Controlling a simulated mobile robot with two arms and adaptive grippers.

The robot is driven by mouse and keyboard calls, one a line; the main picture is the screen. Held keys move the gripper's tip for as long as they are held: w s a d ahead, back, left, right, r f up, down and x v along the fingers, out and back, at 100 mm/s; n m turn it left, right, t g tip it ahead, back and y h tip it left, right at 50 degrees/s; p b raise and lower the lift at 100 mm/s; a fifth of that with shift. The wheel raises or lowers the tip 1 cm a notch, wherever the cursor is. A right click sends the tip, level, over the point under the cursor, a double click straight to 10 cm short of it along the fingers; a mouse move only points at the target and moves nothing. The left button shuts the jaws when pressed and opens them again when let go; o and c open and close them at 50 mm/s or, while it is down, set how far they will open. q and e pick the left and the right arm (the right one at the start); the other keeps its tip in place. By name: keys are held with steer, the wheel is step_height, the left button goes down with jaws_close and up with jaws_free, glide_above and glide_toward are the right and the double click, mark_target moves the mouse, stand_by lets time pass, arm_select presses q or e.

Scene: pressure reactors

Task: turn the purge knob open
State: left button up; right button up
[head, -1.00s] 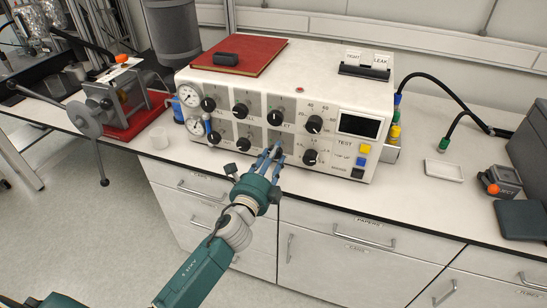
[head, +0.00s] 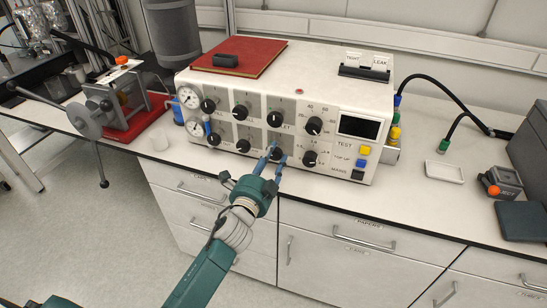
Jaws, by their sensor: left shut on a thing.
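The white control box (head: 290,88) stands on the bench, with two rows of black knobs on its front. My left gripper (head: 273,156) reaches up to the front panel from below. Its blue fingers are shut on a black knob (head: 277,154), the third from the left in the lower row. The fingers partly cover this knob, and its label cannot be read, so I cannot confirm from lettering that it is the purge knob. My right gripper is not in view.
Neighbouring knobs (head: 243,145) and (head: 310,158) sit close on both sides. Gauges (head: 189,97) are at the box's left, a screen (head: 360,126) and coloured buttons at its right. A white dish (head: 444,173) lies right on the bench (head: 410,200).

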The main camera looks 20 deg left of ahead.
arm_select(q)
steer(key=shift+w+a+r, duration=0.1)
steer(key=shift+a+r, duration=0.05)
steer(key=shift+a, duration=0.05)
steer(key=o, duration=1.2)
steer(key=shift+c, duration=0.2)
steer(key=shift+a, duration=0.1)
steer(key=shift+s, duration=0.2)
steer(key=s, duration=1.1)
steer(key=shift+s+a, duration=0.2)
steer(key=shift+s, duration=0.2)
